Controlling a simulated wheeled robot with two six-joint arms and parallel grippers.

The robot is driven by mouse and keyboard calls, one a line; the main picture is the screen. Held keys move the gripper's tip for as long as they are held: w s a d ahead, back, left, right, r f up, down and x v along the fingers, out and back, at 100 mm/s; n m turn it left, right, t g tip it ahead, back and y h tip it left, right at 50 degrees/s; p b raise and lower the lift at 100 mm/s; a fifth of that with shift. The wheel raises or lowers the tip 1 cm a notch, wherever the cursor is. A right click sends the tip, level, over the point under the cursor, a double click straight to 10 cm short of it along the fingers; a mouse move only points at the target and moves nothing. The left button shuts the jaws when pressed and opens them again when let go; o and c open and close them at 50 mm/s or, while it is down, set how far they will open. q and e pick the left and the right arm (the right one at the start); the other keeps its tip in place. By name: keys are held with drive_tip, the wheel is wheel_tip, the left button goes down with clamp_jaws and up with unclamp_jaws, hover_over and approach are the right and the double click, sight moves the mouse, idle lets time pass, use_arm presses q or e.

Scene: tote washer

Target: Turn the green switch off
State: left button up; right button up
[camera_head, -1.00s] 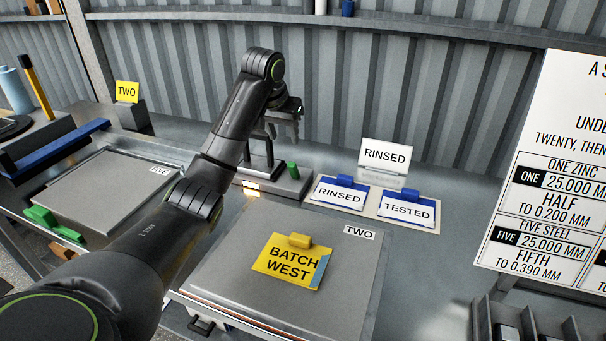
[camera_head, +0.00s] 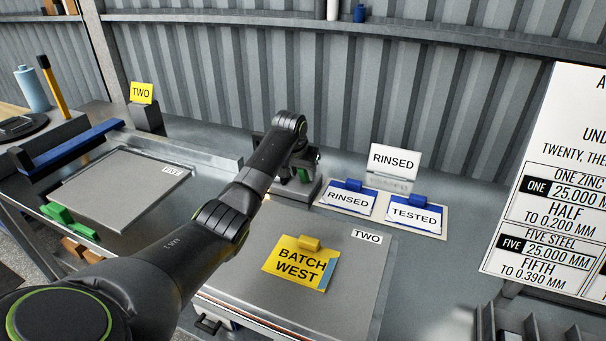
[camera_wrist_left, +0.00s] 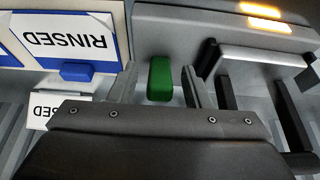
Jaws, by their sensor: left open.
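The green switch (camera_wrist_left: 160,79) stands on a grey housing (camera_wrist_left: 180,32) in the left wrist view. It lies between the two open fingers of my left gripper (camera_wrist_left: 160,85), with a gap visible on each side. In the head view the green switch (camera_head: 303,175) shows as a small green piece just below my left wrist. My left gripper there is mostly hidden behind its own arm. Whether the fingers touch the switch cannot be told. My right gripper is not in view.
Blue-clipped cards RINSED (camera_head: 347,201) and TESTED (camera_head: 415,216) lie right of the housing, with an upright RINSED sign (camera_head: 393,160) behind. A yellow BATCH WEST tag (camera_head: 298,264) lies on the lid marked TWO (camera_head: 345,290). A dark handle (camera_wrist_left: 287,112) stands beside the gripper.

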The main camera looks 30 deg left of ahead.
use_arm(q)
drive_tip(key=shift+x, duration=0.8)
clamp_jaws()
